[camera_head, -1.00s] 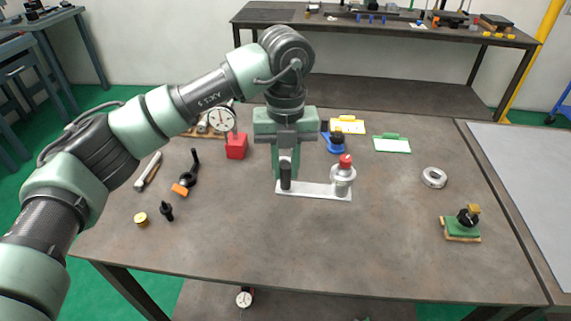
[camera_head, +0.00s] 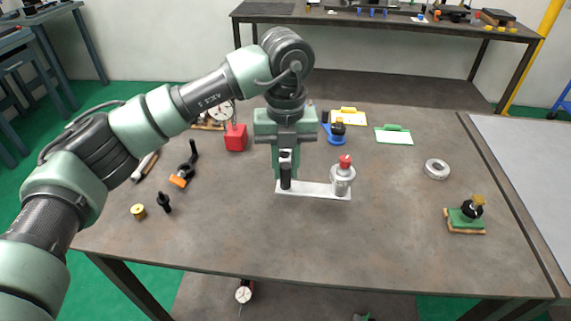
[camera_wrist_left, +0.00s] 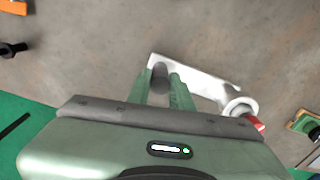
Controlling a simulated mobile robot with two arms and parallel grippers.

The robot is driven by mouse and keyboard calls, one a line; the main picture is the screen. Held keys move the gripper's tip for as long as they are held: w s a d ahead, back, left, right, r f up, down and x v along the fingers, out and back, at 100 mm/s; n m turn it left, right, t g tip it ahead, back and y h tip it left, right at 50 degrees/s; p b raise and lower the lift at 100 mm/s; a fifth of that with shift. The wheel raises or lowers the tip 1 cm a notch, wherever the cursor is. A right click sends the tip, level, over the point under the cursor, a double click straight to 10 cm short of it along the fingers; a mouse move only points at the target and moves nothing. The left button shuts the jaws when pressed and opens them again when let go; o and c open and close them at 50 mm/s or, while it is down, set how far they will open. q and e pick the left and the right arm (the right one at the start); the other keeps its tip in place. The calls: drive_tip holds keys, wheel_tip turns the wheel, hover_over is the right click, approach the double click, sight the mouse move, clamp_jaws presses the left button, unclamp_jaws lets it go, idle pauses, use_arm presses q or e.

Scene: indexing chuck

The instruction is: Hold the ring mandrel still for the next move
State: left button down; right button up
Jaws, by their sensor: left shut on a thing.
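The ring mandrel shows as a pale flat bar (camera_head: 318,190) with a dark upright grip post (camera_head: 286,176) at its left end and a silver stepped cylinder (camera_head: 342,182) with a red top (camera_head: 345,161) at its right end. My left gripper (camera_head: 286,163) points down and is shut on the dark post. In the left wrist view the post (camera_wrist_left: 159,78) sits between the two green fingers, and the bar (camera_wrist_left: 203,82) runs off to the right. The cylinder is upright. I cannot tell whether the bar touches the table. My right gripper is out of view.
A silver ring (camera_head: 436,169) and a green block with a black knob (camera_head: 465,219) lie on the right of the table (camera_head: 330,240). A red block (camera_head: 236,138), black tools and a brass piece (camera_head: 138,211) are on the left. Clipboards lie behind. The front middle is clear.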

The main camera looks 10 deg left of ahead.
sight(284, 187)
use_arm(q)
drive_tip(key=shift+f+b, duration=1.3)
drive_tip(key=shift+f, duration=0.55)
drive_tip(key=shift+a+f+b, duration=0.2)
drive_tip(key=shift+f+b, duration=0.1)
drive_tip(key=shift+f, duration=0.2)
idle(0.5)
